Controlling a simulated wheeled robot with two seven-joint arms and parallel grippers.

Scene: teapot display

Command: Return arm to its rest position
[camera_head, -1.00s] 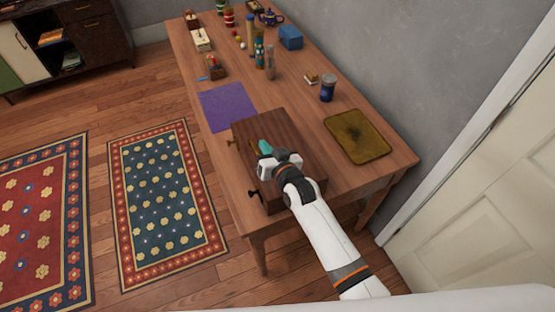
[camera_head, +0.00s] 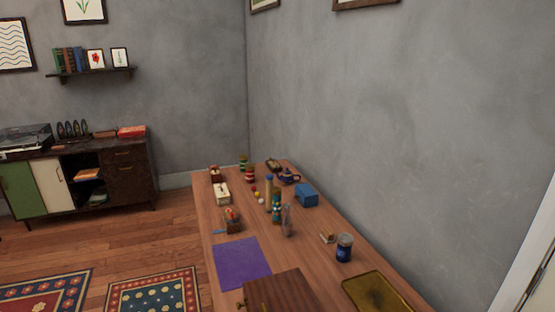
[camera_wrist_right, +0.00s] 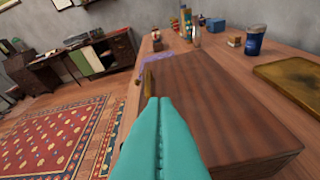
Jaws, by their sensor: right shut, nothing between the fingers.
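My right gripper (camera_wrist_right: 160,108) shows in the right wrist view as two teal fingers pressed together, with nothing between them. It is in front of the brown wooden box (camera_wrist_right: 215,110), whose top fills the middle of that view. I cannot tell whether the fingers touch it. The box (camera_head: 285,290) is cut off by the bottom edge of the head view. Neither arm shows in the head view now. My left gripper is in no frame.
The wooden table (camera_head: 325,285) holds a purple cloth (camera_head: 242,262), a dark blue jar (camera_head: 344,248), a golden tray (camera_head: 375,293), a blue box (camera_head: 306,195) and several bottles and small items. A grey wall runs along its right side. Patterned rugs (camera_head: 155,294) lie at left.

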